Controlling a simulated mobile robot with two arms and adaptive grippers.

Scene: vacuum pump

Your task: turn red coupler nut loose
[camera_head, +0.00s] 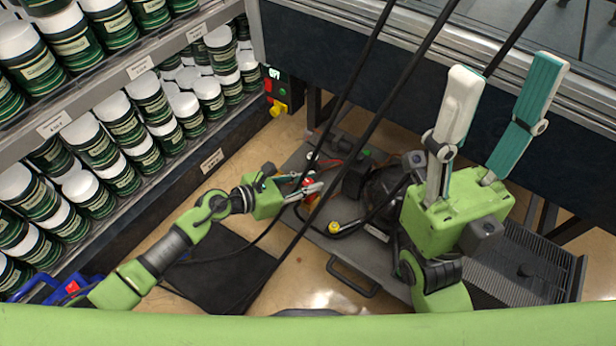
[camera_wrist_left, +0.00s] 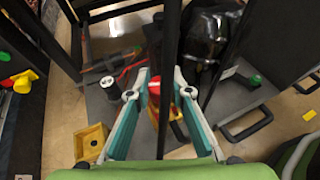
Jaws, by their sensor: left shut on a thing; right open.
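The red coupler nut (camera_head: 307,182) is small and sits over the grey cart, at the fingertips of my left gripper (camera_head: 312,188). It also shows in the left wrist view as a red piece (camera_wrist_left: 154,88) between the two fingers of my left gripper (camera_wrist_left: 160,76), which are shut on it. The fingers and a dark cable partly hide the nut and what lies beneath it. The dark vacuum pump (camera_head: 388,184) stands on the cart, right of the nut. My right gripper (camera_head: 506,78) is open and empty, raised at the upper right with its fingers wide apart.
The grey cart (camera_head: 318,158) has a front handle (camera_head: 353,277) and a yellow-topped fitting (camera_head: 334,227). Black cables cross in front of the work area. Shelves of jars (camera_head: 105,120) stand at left, with a button box (camera_head: 276,95) beyond. A dark bench (camera_head: 335,50) bounds the back.

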